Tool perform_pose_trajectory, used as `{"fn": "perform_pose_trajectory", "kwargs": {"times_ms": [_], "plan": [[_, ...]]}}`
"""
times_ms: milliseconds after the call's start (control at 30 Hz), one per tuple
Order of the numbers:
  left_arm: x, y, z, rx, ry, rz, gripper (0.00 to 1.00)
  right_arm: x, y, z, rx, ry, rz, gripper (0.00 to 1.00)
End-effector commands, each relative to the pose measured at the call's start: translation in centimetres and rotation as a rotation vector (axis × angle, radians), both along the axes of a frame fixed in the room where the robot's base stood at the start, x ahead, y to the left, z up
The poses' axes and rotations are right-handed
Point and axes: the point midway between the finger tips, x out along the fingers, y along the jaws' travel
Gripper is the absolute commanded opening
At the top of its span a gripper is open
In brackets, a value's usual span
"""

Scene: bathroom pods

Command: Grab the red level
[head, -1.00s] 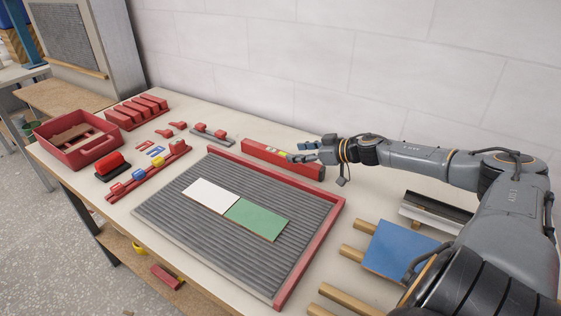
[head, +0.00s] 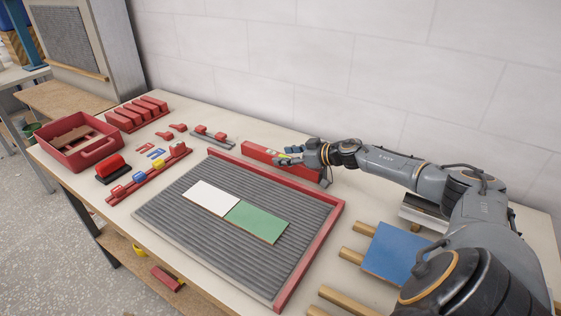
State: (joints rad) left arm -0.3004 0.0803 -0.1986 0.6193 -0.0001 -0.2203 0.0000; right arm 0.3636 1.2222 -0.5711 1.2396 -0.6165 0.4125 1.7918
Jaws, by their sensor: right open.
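The red level (head: 260,154) is a long red bar with a small yellow-green vial. It lies along the back of the table, just behind the red-edged ribbed board. My right gripper (head: 284,156) is open at the level, over its middle and right part. Its fingers and wrist hide some of the level, and I cannot tell whether they touch it. The right end of the level shows below my wrist. My left gripper is not in view.
The ribbed board (head: 178,213) holds a white tile (head: 211,198) and a green tile (head: 257,221). A red tray (head: 72,153) and several small red tools stand at the left. A blue tile (head: 398,252) rests on wooden bars at the right. The white wall rises close behind.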

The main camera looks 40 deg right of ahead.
Motion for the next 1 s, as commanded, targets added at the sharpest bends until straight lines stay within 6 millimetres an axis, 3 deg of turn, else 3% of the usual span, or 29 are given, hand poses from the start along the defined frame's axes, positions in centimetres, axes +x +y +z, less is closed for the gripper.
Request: {"fn": "perform_pose_trajectory", "kwargs": {"times_ms": [67,333,767,1000], "plan": [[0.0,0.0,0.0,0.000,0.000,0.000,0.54,0.0,0.0,0.0,0.000,0.000,0.000,0.53],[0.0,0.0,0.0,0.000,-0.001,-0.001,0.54,0.0,0.0,0.0,0.000,0.000,0.000,0.00],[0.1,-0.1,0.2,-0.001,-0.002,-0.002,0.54,0.0,0.0,0.8,-0.001,-0.004,0.000,0.00],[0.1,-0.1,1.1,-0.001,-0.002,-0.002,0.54,0.1,0.4,4.2,-0.004,-0.004,0.003,0.00]]}}
